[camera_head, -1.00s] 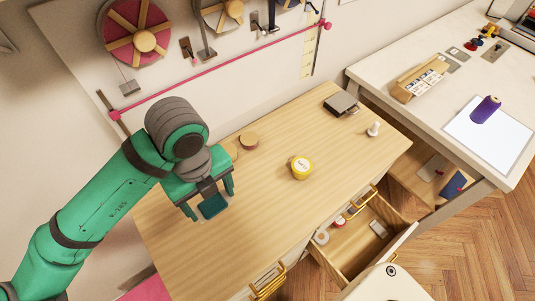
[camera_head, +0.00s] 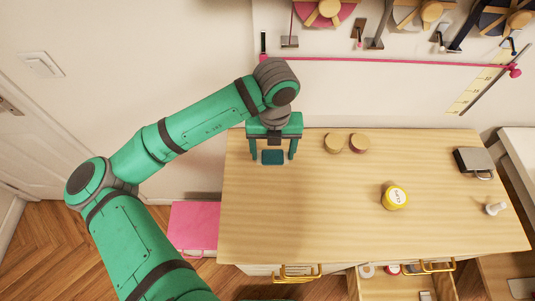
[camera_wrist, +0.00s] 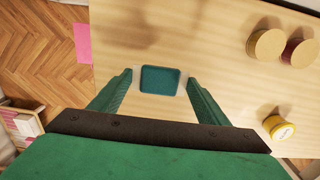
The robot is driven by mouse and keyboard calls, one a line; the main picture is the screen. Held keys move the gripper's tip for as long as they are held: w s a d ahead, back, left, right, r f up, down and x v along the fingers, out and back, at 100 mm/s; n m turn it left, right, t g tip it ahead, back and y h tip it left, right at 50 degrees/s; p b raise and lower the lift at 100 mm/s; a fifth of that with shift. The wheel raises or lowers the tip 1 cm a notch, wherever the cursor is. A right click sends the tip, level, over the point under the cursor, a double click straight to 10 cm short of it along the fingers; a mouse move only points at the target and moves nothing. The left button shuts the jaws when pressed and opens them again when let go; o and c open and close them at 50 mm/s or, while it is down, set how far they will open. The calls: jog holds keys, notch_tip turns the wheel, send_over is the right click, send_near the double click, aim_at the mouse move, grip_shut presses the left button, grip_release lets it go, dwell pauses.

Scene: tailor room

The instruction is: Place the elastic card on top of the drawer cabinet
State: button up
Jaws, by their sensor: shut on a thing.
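The elastic card (camera_head: 272,157) is a small teal rectangle. My gripper (camera_head: 272,154) is shut on it, one finger at each side, over the far left part of the drawer cabinet's pale wooden top (camera_head: 310,210). In the wrist view the card (camera_wrist: 160,80) lies flat between the fingertips of my gripper (camera_wrist: 160,86), with pale ends by the fingers. The cabinet top (camera_wrist: 225,75) spreads beneath and around it. I cannot tell whether the card touches the top or is just above it.
Two round wooden-topped pieces (camera_head: 346,143) stand right of my gripper. A yellow tape roll (camera_head: 394,197), a dark box (camera_head: 472,162) and a white spool-like piece (camera_head: 495,209) are further right. The front-left top is clear. A drawer (camera_head: 400,283) stands open. A pink box (camera_head: 194,226) is beside the cabinet.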

aim_at(268, 150)
jog(key=f, duration=0.1)
jog(key=w+a+f, duration=0.1)
jog(key=w+f, duration=0.1)
jog(key=shift+w+a+f, duration=0.1)
jog(key=shift+w+a, duration=0.05)
jog(key=shift+a, duration=0.1)
jog(key=shift+w+f, duration=0.1)
jog(key=shift+f, duration=1.55)
jog(key=shift+f, duration=0.2)
jog(key=o, duration=1)
jog(key=shift+o, duration=0.2)
jog(key=shift+r, duration=0.1)
notch_tip(268, 150, up, 12)
jog(key=shift+r, duration=0.1)
